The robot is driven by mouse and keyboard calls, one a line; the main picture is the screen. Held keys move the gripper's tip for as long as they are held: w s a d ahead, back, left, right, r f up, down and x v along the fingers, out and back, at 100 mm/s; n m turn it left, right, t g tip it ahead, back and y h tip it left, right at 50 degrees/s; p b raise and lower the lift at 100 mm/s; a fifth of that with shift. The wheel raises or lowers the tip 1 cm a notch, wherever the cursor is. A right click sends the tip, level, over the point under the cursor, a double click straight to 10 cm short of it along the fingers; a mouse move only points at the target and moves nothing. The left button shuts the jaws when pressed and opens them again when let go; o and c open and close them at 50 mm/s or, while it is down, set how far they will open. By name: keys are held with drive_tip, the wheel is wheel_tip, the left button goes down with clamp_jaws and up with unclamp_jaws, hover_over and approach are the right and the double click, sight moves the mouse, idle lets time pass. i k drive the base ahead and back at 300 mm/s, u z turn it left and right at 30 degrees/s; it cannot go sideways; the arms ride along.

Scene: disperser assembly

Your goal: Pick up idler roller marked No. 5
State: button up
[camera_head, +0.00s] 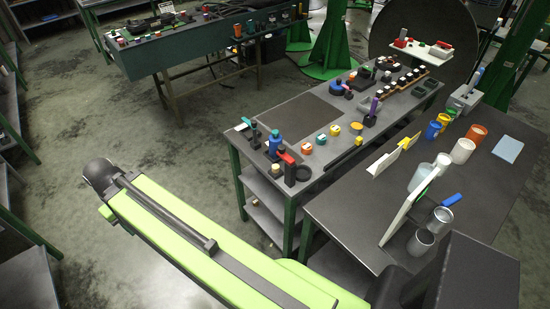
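Several small white-topped parts (392,88) stand in a row farther back. No number is readable, so I cannot tell which part is the idler roller marked No. 5. My green arm crosses the foreground, its dark rounded joint at left, apart from the bench. My gripper does not show.
The workbench (300,112) also holds a blue bottle (274,141) and a red-handled tool (288,163). A dark table (465,190) at right carries cups and a white upright panel (408,207). Another bench (195,45) stands behind. Floor (150,110) at left is clear.

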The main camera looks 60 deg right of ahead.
sight(273, 143)
drive_tip(key=u, duration=5.65)
drive_tip(key=k, duration=0.9)
drive_tip(key=z, duration=5.75)
